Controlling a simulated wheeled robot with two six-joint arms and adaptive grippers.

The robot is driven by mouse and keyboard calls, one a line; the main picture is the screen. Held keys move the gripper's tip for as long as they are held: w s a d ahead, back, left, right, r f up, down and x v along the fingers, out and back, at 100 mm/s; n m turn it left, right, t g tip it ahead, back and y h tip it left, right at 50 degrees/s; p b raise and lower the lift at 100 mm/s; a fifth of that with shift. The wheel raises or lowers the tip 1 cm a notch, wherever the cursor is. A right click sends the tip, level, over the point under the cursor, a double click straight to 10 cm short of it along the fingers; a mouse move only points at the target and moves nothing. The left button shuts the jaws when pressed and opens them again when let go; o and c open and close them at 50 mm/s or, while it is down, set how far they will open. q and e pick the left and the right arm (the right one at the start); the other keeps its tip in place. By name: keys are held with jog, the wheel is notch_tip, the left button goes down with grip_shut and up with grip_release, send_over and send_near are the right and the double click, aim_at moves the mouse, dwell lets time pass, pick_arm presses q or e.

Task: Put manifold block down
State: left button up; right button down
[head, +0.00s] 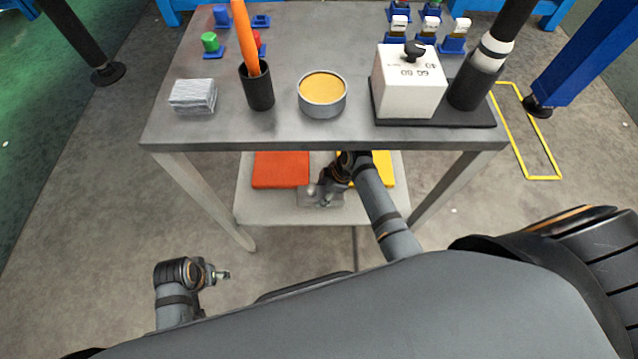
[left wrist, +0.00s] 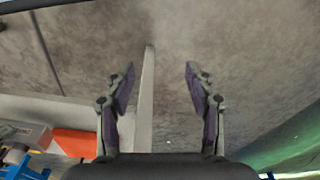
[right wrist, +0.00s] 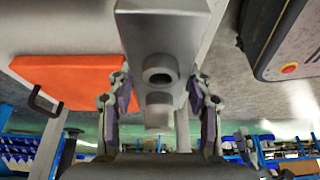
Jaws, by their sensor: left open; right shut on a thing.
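The manifold block (head: 318,199) is a grey block with round ports. It is at the lower shelf (head: 275,208), between an orange pad (head: 280,170) and a yellow pad (head: 381,170). My right gripper (head: 328,187) is shut on it; in the right wrist view the block (right wrist: 165,30) sits between the fingers (right wrist: 160,92), beside the orange pad (right wrist: 75,78). I cannot tell whether its underside touches the shelf. My left gripper (head: 222,275) is open and empty, low in front of the table at the left; its fingers (left wrist: 158,78) are wide apart over the floor.
The table top (head: 290,130) is above my right forearm. It bears a grey stack (head: 193,96), a dark cup (head: 258,92) with an orange rod, a round tin (head: 322,104) and a white block (head: 408,88). Table legs flank the shelf. The floor (head: 120,220) at the left is clear.

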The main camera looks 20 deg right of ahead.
jog(key=f, duration=0.1)
jog(key=f+b, duration=0.1)
jog(key=f, duration=0.1)
jog(key=shift+s+f, duration=0.2)
jog(key=shift+f, duration=0.05)
pick_arm(q)
jog(key=r, duration=0.3)
jog(key=d+r, duration=0.1)
jog(key=shift+s+r, duration=0.35)
jog(key=shift+r, duration=0.05)
pick_arm(e)
jog(key=c, duration=0.6)
grip_release()
jog(key=shift+s+d+f, duration=0.1)
jog(key=shift+f, duration=0.05)
jog(key=shift+o, duration=0.2)
